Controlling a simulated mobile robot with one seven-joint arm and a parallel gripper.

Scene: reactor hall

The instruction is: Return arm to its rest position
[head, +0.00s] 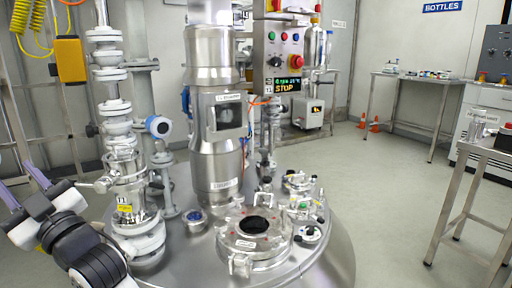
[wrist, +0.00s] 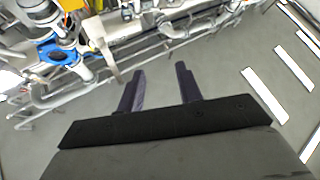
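My gripper (head: 23,182) is at the lower left of the head view, left of the glass-and-metal pipe column.
The reactor lid (head: 326,250) has an open round port (head: 254,225). A pipe column (head: 120,150) stands close right of my gripper. A control panel (head: 281,60) reads STOP. A steel table (head: 425,78) stands at the back right. Open floor (head: 385,190) lies right of the reactor.

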